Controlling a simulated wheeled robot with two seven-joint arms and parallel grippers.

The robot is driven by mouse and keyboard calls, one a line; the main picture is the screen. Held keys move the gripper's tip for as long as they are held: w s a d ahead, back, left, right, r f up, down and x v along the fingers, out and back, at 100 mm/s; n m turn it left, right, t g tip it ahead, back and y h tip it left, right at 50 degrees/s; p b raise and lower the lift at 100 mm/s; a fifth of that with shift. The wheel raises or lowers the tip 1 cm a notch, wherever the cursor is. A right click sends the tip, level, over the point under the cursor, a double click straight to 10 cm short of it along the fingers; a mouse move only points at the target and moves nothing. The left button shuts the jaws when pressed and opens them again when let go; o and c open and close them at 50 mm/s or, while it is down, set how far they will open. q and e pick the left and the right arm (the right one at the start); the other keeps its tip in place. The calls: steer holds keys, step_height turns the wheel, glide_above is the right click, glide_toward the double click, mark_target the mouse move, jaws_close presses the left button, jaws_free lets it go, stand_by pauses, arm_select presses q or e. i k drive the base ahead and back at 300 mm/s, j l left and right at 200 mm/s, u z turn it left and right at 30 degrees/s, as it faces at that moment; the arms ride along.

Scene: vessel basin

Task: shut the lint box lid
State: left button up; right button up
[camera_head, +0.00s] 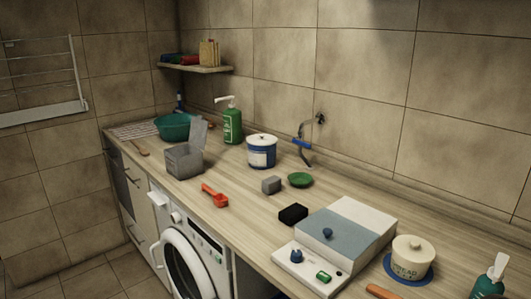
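The lint box looks to be the small grey box (183,163) on the left part of the counter, near the front edge above the washing machine. Its grey lid (199,134) stands up, tilted open on the box's back right side. The inside of the box is mostly hidden by its front wall. Neither of my grippers shows in the head view.
A teal basin (173,126) stands behind the box, a green pump bottle (232,126) and a white-blue tub (262,151) to its right. A red scoop (215,195) lies in front. A wall tap (304,146) is further right. Counter between box and tub is clear.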

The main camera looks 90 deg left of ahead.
mark_target(198, 127)
steer(key=i+u, duration=0.1)
steer(key=u, duration=3.35)
steer(key=i+j, duration=0.15)
steer(key=j, duration=0.25)
steer(key=i+j, duration=0.15)
steer(key=j, duration=0.25)
steer(key=i+j+u, duration=0.1)
steer(key=j, duration=0.25)
steer(key=i+j, duration=0.2)
steer(key=j, duration=0.2)
steer(key=i+j+u, duration=0.1)
steer(key=j, duration=0.3)
steer(key=i, duration=0.05)
